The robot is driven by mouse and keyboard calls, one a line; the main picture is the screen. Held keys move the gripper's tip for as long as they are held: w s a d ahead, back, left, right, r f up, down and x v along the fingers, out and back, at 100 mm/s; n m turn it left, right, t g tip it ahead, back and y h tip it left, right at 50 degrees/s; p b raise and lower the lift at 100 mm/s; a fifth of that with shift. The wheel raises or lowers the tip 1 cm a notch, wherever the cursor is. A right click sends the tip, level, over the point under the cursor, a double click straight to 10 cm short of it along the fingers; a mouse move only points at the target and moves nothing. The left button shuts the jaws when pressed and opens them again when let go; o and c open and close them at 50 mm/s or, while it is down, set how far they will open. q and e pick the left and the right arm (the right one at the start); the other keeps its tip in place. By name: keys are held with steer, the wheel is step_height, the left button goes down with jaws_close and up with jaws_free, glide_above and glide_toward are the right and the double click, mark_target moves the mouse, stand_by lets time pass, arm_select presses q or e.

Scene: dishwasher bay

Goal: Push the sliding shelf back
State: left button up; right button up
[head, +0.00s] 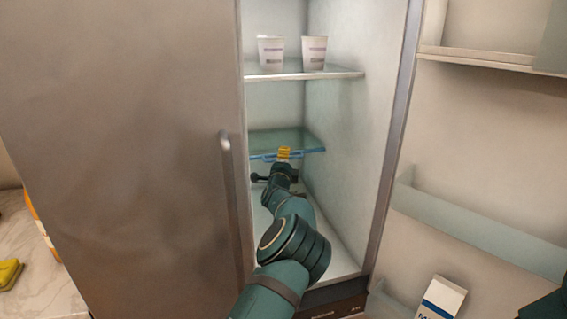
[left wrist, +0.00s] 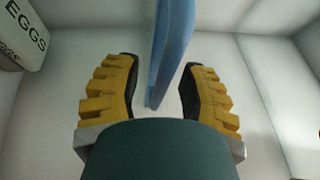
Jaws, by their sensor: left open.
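The sliding shelf (head: 272,139) is a glass pane with a blue front edge, inside the open fridge below the upper shelf. It sits forward of the back wall in the head view. My left gripper (head: 284,153), with yellow fingers, is at the middle of the shelf's front edge. In the left wrist view the blue edge of the sliding shelf (left wrist: 174,45) stands between the two open fingers of my left gripper (left wrist: 159,65). Gaps show on both sides, so the fingers are not closed on it. My right gripper is not in view.
Two white cups (head: 271,54) (head: 314,53) stand on the upper shelf (head: 310,74). A box lettered EGGS (left wrist: 25,30) is at the upper left of the wrist view. The open door at right holds a carton (head: 440,299). The closed steel door (head: 120,150) borders the left.

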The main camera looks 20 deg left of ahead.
arm_select(q)
steer(key=v, duration=1.2)
steer(key=shift+d+f, duration=0.1)
stand_by(0.4)
